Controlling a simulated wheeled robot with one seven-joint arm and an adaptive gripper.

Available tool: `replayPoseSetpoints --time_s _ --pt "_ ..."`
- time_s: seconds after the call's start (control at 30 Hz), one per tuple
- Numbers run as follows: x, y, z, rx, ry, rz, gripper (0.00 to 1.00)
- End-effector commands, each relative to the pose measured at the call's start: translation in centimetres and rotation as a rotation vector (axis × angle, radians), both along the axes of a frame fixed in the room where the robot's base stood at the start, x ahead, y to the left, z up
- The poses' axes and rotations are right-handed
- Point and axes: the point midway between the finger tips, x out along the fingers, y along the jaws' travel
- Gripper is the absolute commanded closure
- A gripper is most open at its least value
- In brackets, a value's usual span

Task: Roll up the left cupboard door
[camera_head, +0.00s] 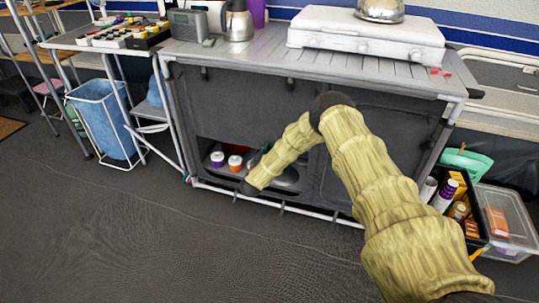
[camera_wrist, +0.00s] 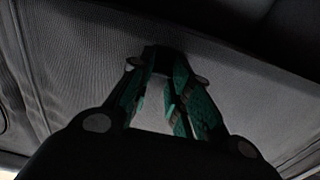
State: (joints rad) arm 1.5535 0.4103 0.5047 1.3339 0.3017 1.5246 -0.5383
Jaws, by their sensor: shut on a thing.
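The left cupboard door (camera_head: 235,110) is a dark grey fabric panel on the front of the camping cupboard. Its upper part hangs flat, and the lower part of the opening is uncovered, with cans showing inside. The exact pinched spot is too dark to make out.
A purple-lidded can (camera_head: 217,159) and an orange-lidded can (camera_head: 235,163) stand inside the opening. The right door (camera_head: 385,120) is down, partly behind my arm. A crate of goods (camera_head: 470,215) stands at right, a blue bin (camera_head: 103,118) at left. The front floor is clear.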

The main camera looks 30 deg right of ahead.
Motion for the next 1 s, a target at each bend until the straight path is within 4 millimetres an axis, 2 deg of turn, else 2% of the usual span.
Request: replayPoseSetpoints --time_s 0.03,1.0 --pt "0.0 0.0 2.1 -0.001 -0.001 -0.001 1.0" --pt "0.0 0.0 26.2 -0.001 -0.002 0.0 1.0"
